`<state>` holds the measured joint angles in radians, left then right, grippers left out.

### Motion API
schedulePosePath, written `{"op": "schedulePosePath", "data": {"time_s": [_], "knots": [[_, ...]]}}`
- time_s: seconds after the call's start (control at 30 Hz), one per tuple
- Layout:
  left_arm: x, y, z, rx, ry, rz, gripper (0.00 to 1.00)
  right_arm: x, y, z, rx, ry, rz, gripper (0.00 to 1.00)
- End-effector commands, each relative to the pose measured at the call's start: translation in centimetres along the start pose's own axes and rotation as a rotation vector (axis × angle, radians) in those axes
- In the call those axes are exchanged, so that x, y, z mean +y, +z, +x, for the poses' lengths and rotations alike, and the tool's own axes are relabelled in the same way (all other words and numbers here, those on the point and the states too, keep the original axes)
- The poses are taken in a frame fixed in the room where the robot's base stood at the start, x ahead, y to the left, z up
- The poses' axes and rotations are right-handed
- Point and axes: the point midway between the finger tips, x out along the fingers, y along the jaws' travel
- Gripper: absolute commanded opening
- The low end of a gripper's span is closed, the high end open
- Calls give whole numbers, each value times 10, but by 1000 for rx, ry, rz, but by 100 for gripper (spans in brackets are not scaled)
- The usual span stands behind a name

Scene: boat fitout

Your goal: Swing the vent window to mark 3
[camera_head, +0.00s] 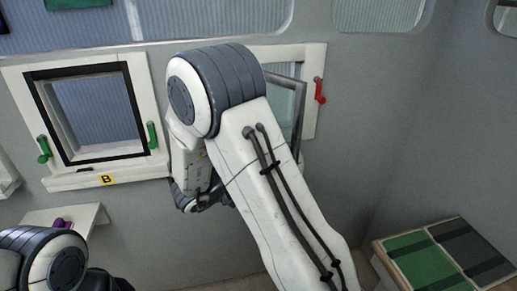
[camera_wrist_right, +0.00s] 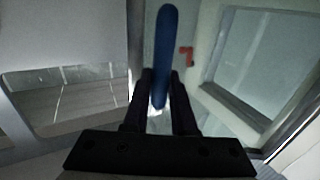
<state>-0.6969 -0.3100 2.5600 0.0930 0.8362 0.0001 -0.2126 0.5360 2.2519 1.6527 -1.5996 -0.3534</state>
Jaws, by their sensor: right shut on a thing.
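My right gripper (camera_wrist_right: 160,88) is shut on a long blue handle (camera_wrist_right: 165,40) in the right wrist view. In the head view my right arm hides this gripper and the blue handle. Behind that arm is a white-framed window (camera_head: 312,62) with a red handle (camera_head: 320,90) on its right side. A grey sash edge (camera_head: 300,118) there stands out at an angle from the frame. The red handle also shows in the right wrist view (camera_wrist_right: 186,56). I see no numbered marks, and cannot tell the exact opening angle. My left gripper is out of view.
Left of my right arm is a window (camera_head: 98,112) with a black surround, green handles (camera_head: 43,148) and a yellow B label (camera_head: 107,180). A small shelf (camera_head: 85,217) holds a purple object (camera_head: 62,224). Green and grey panels (camera_head: 420,262) lie on a bench at lower right.

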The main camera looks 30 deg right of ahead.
Motion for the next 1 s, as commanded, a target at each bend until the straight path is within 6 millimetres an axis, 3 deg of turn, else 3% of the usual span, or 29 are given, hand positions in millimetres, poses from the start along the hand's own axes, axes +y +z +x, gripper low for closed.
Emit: {"op": "schedulePosePath", "data": {"time_s": [0.53,0.57,0.63,1.0], "knots": [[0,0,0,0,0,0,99,5,-2,2,5,12,4,0],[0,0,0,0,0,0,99,5,-2,2,5,12,4,28],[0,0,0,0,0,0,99,5,-2,2,5,12,4,55],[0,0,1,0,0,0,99,5,0,-1,2,12,2,55]]}}
